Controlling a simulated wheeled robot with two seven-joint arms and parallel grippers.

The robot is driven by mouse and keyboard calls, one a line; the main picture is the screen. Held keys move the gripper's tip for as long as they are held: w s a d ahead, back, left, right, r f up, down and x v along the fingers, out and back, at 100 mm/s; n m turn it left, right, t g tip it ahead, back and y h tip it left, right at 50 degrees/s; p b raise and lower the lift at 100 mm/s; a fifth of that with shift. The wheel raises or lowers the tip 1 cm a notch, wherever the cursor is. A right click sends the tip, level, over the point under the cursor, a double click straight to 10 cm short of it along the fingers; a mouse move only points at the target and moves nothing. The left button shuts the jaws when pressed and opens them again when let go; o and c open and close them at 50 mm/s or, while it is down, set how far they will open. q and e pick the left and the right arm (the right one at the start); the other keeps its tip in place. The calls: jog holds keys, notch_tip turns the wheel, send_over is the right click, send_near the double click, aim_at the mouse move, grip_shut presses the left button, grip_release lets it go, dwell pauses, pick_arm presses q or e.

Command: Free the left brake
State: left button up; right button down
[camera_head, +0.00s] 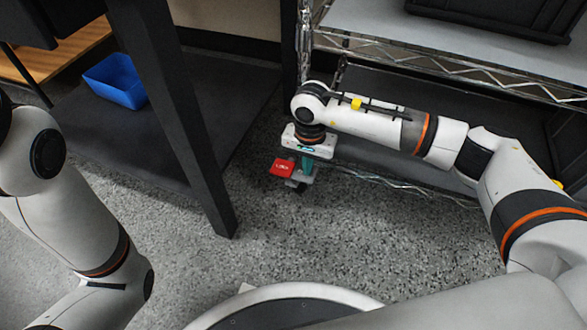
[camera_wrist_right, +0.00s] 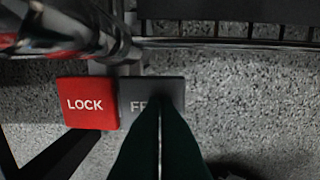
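The brake is a two-part pedal low at the rack's near corner. Its red half (camera_wrist_right: 86,103), marked LOCK, also shows in the head view (camera_head: 281,167). Its grey half (camera_wrist_right: 136,90), to the right, starts with the letters "F"; the rest of the word is hidden behind my fingers. My right gripper (camera_wrist_right: 160,108) has its two dark teal fingers together with nothing between them. The fingertips overlap the grey half; I cannot tell whether they touch it. My left arm shows at the left of the head view, but its gripper is out of frame.
A wire rack (camera_head: 440,45) with a black bin (camera_head: 500,15) stands at the right. A dark table leg (camera_head: 180,120) stands left of the pedal. A blue bin (camera_head: 115,82) sits at the upper left. The speckled floor (camera_head: 330,240) in front is clear.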

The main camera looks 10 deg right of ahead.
jog(key=shift+f, duration=0.3)
notch_tip(320, 180, up, 9)
jog(key=p, duration=0.6)
dwell(0.4)
jog(key=shift+s, duration=0.1)
dwell(0.6)
